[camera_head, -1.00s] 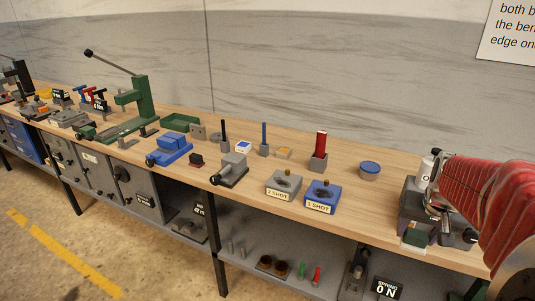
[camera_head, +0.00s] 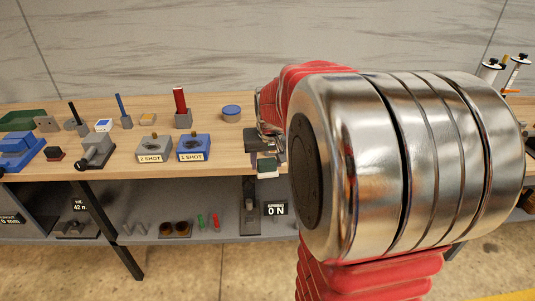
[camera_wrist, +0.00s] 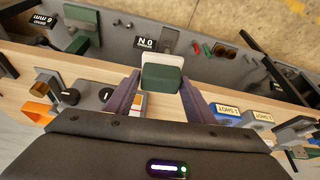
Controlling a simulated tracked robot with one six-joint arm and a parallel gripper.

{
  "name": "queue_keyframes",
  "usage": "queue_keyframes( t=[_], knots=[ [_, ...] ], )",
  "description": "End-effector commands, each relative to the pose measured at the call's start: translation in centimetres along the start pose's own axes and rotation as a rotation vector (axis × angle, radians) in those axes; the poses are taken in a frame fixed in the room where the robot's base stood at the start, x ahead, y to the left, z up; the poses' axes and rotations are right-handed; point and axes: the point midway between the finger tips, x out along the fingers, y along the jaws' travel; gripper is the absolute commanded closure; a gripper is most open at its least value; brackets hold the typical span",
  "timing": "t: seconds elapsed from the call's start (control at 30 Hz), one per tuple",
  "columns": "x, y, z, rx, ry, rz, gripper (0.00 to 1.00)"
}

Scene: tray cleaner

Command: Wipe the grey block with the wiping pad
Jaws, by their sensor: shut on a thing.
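My gripper (camera_wrist: 158,95) has its two purple-grey fingers closed on the wiping pad (camera_wrist: 162,78), a dark green block with a white layer. The pad is held over the bench's front edge in the wrist view. In the head view the pad (camera_head: 267,167) shows small beside my red arm, and much of the gripper is hidden. The grey block (camera_head: 155,146), labelled 2 SHOT with a small brown knob on top, sits on the bench to the left. It is at the right in the wrist view (camera_wrist: 262,128). The pad and block are apart.
A blue block (camera_head: 193,145) labelled 1 SHOT stands beside the grey one, between it and my gripper. A round blue-lidded tin (camera_head: 231,114) and a red post (camera_head: 181,102) stand behind. The lower shelf (camera_head: 220,228) holds several small items. My arm covers much of the right.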

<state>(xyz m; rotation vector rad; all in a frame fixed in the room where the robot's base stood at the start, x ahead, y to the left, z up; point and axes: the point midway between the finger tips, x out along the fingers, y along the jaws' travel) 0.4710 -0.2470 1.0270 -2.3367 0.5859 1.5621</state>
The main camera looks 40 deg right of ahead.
Motion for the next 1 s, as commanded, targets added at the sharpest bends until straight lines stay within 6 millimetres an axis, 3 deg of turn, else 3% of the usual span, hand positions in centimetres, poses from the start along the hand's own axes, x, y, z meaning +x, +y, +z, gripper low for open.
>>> queue_keyframes(
  t=[0.27,0.37,0.6,0.8,1.0],
  knots=[
    [2.7,-5.6,-0.3,-0.092,-0.002,-0.038,0.69],
    [4.1,-9.0,0.0,-0.147,-0.003,-0.061,0.69],
    [7.0,-17.8,2.4,-0.293,-0.004,-0.121,0.69],
    [8.5,-23.9,5.4,-0.403,-0.003,-0.167,0.69],
    [9.1,-26.6,7.1,-0.452,-0.001,-0.188,0.69]
  ],
)
